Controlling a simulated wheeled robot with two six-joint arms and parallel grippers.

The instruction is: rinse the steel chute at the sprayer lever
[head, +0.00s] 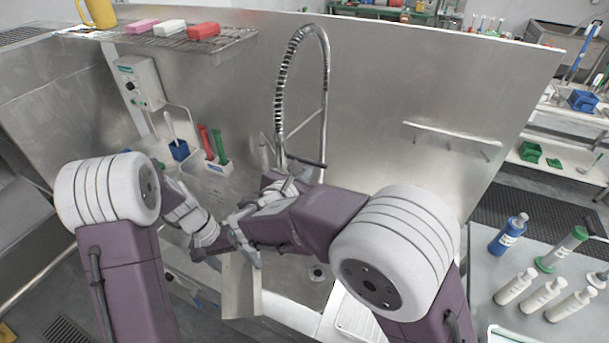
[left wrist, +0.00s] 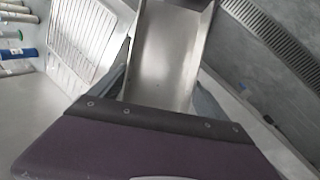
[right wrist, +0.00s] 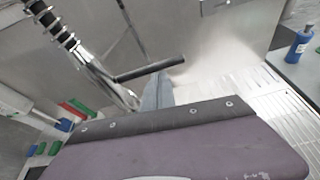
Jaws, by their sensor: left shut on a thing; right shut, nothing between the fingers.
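The steel chute (head: 241,287) is a bare metal trough, hanging tilted over the sink in the head view. It fills the upper middle of the left wrist view (left wrist: 168,52), with its open channel showing. My left gripper (head: 243,245) is shut on the chute. The sprayer hangs from a coiled hose (head: 284,85); its dark lever (head: 308,163) sticks out sideways and also shows in the right wrist view (right wrist: 150,70). My right gripper (right wrist: 157,88) is shut and empty, its fingertips right at the lever; I cannot tell whether they touch.
The sink has a drain (head: 318,272) and a ribbed drainboard (head: 358,318). A wire shelf (head: 190,42) holds sponges and a yellow mug (head: 99,12). A caddy (head: 212,167) with brushes is on the back wall. Several bottles stand on the right-hand table (head: 480,262).

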